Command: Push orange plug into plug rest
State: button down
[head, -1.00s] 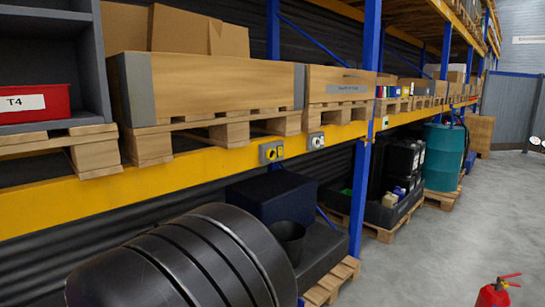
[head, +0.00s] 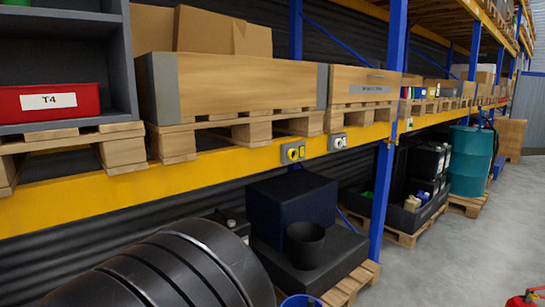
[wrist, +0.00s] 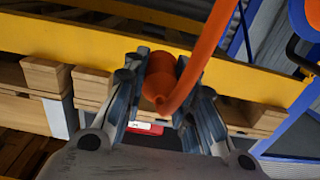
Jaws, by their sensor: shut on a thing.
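The orange plug (wrist: 160,76) is between the fingers of my gripper (wrist: 161,92) in the wrist view. My gripper is shut on it. A thick orange cable (wrist: 208,45) curves from the plug up to the top edge of the wrist view. Neither the plug nor my gripper shows in the head view. I cannot pick out the plug rest in either view. Two small grey boxes sit on the yellow shelf beam in the head view, one with a yellow and black switch (head: 293,152) and one with a pale round front (head: 337,142).
The yellow beam (head: 225,165) carries pallets and wooden crates (head: 235,85). A red T4 bin (head: 45,102) sits at left. Below are a black ribbed drum (head: 170,270) and a black bucket (head: 305,243). A red extinguisher (head: 525,299) stands at lower right. Grey floor is open at right.

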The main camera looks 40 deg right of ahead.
jog(key=a+f, duration=0.3)
jog(key=a, duration=1.5)
jog(key=shift+a, duration=0.2)
dwell(1.1)
jog(key=shift+w+f, duration=0.1)
jog(key=shift+w, duration=0.05)
jog(key=w+d, duration=0.3)
jog(key=d, duration=1.2)
jog(key=s+d+f, duration=0.2)
jog(key=d, duration=0.6)
jog(key=s+d+f, duration=0.1)
jog(key=s+d, duration=0.1)
jog(key=d, duration=0.5)
jog(key=shift+d+f, duration=0.4)
